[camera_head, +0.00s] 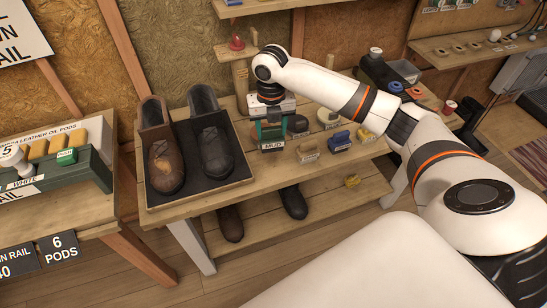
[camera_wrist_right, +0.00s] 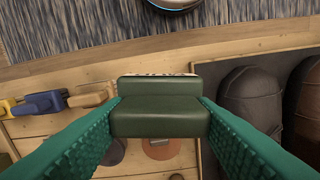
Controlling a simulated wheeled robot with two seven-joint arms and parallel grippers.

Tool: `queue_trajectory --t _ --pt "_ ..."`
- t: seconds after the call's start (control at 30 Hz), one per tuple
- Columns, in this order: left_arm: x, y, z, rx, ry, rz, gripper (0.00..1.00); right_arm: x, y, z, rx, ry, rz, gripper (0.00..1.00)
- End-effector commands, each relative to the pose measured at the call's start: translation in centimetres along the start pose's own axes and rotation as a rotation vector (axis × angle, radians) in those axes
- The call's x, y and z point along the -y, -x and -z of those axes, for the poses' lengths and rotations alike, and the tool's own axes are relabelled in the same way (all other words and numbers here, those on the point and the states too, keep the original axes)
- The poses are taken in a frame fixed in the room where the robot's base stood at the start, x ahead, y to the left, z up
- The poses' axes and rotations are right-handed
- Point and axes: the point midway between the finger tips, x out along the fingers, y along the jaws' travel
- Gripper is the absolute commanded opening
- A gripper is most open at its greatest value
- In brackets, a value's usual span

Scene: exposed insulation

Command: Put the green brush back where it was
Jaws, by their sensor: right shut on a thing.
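The green brush (camera_wrist_right: 160,115) is a dark green block between the teal fingers of my right gripper (camera_wrist_right: 160,118) in the right wrist view. Both fingertips touch its ends. A pale strip with dark marks shows along its far edge. In the head view my right gripper (camera_head: 270,132) points down over the bench, right of the boot tray, and mostly hides the brush. A white label reading "MUD" (camera_head: 273,146) shows just below the fingers. I cannot tell whether the brush touches the bench. My left gripper is not in view.
A dark tray (camera_head: 148,206) with brown and black boots stands left of my right gripper. To the right are a tan brush (camera_head: 308,151), a blue brush (camera_head: 341,140) and a yellow one (camera_head: 365,134). More shoes lie on the lower shelf (camera_head: 265,233).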

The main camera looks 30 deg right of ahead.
Motion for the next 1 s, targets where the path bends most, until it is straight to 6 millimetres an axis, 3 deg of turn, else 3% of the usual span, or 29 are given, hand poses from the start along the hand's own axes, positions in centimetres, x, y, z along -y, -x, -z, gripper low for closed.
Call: queue_trajectory --t 0.2,0.5,0.67,0.9,1.0 --pt "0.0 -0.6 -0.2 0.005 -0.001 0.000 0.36 -0.7 -1.6 0.7 0.005 0.151 -0.003 0.29" --pt "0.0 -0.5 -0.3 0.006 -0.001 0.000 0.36 -0.7 -6.6 0.7 0.006 0.160 -0.003 0.29" --pt "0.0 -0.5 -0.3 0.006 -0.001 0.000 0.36 -0.7 -7.7 0.7 0.004 0.161 -0.003 0.29" --pt "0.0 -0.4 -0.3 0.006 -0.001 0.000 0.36 -0.7 -10.8 0.7 0.004 0.159 -0.003 0.29" --pt "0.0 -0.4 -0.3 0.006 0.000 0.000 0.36 -0.7 -11.0 0.8 0.002 0.160 -0.002 0.29"
